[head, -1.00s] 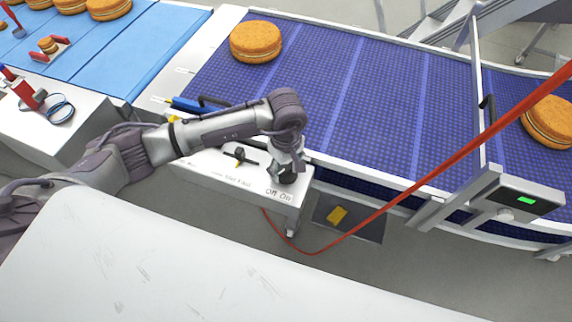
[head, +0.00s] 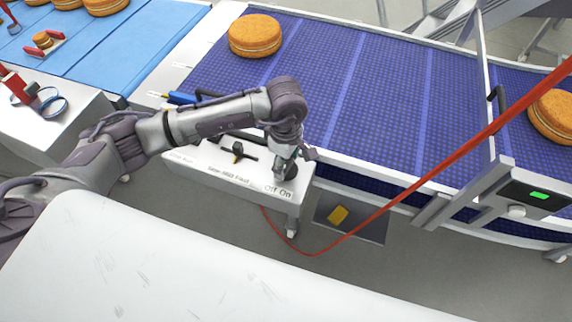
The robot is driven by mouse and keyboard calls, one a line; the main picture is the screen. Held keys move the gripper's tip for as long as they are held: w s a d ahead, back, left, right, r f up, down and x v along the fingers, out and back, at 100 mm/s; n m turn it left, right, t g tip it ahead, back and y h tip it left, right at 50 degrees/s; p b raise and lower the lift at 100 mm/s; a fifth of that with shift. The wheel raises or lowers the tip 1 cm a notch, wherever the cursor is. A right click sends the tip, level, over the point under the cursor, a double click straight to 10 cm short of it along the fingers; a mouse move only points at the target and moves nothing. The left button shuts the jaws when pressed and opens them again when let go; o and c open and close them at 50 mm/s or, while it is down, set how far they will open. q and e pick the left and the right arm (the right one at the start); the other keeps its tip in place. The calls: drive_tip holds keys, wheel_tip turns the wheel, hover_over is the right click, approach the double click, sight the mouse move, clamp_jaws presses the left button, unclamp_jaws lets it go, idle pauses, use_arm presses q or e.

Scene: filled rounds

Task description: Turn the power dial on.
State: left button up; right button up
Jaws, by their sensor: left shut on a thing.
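The power dial (head: 291,172) is a dark round knob at the right end of a white control box (head: 230,178), above the printed words "Off On". My left gripper (head: 284,168) points down onto the dial from above and is shut on it. The gripper and wrist cover much of the dial, so I cannot tell which word it points to. My right gripper is not in view.
A black slider (head: 238,149) sits on the same box, left of the dial. Behind it runs a blue conveyor (head: 390,95) carrying large filled rounds (head: 255,36). A red cable (head: 400,200) crosses at the right.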

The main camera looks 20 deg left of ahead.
sight(286, 164)
use_arm(q)
drive_tip(key=n+b, duration=0.3)
drive_tip(key=n, duration=0.1)
drive_tip(key=shift+f, duration=0.15)
drive_tip(key=shift+n+b, duration=1.1)
drive_tip(key=shift+n, duration=0.6)
drive_tip(key=shift+r, duration=0.2)
drive_tip(key=o, duration=1.2)
drive_tip(key=shift+c, duration=0.2)
drive_tip(key=shift+r, duration=0.1)
wheel_tip(286, 164, up, 12)
drive_tip(key=shift+s+f, duration=0.1)
drive_tip(key=shift+f, duration=0.1)
